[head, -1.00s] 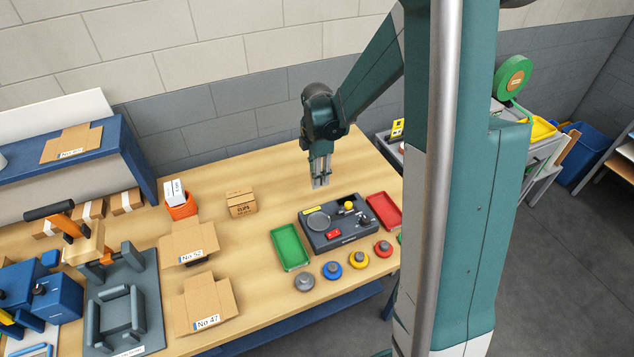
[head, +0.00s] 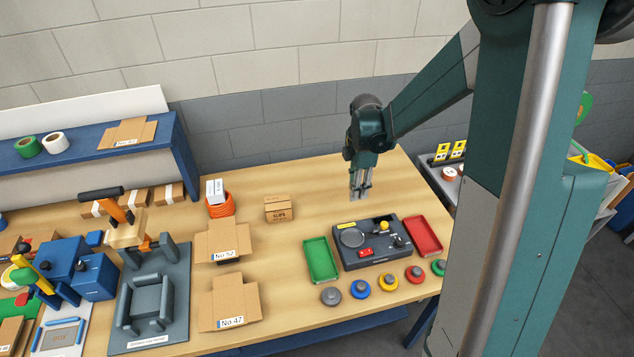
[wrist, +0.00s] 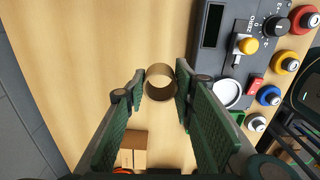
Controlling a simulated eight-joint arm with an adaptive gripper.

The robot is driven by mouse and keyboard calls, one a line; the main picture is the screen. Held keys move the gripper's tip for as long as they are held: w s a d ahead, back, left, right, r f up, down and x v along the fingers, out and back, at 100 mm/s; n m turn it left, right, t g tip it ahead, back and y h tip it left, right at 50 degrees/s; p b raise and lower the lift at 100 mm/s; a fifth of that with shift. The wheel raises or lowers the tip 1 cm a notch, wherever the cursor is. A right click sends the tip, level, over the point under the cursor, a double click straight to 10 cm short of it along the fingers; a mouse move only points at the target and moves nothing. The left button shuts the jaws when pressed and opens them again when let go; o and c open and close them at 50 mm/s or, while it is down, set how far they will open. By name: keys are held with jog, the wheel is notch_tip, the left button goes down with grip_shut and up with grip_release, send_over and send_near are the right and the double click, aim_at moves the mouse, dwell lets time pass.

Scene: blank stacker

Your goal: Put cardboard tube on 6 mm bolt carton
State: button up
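My gripper (head: 361,194) hangs fingers-down above the back middle of the table. In the wrist view a cardboard tube (wrist: 160,96), a short brown ring, is seen nearly end-on between the fingertips (wrist: 160,72), and both fingers appear to touch its sides. The tube is too small to make out in the head view. A small brown carton (head: 279,209), its print seeming to read "CLIPS", stands left of the gripper; it also shows in the wrist view (wrist: 132,150). No label that I can read says 6 mm bolt, so I cannot tell which carton that is.
A dark control panel (head: 372,262) stands between a green tray (head: 321,277) and a red tray (head: 440,249), with round buttons in front. Open cartons No 52 (head: 222,240) and No 47 (head: 229,302) lie left. Taped cartons (head: 132,199) line the back left.

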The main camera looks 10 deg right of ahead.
notch_tip(320, 180, up, 14)
jog(key=n+p, duration=0.4)
jog(key=n, duration=0.2)
send_over(214, 187)
jog(key=shift+d+f, duration=0.1)
jog(key=shift+f, duration=3.15)
jog(key=shift+f, duration=1.85)
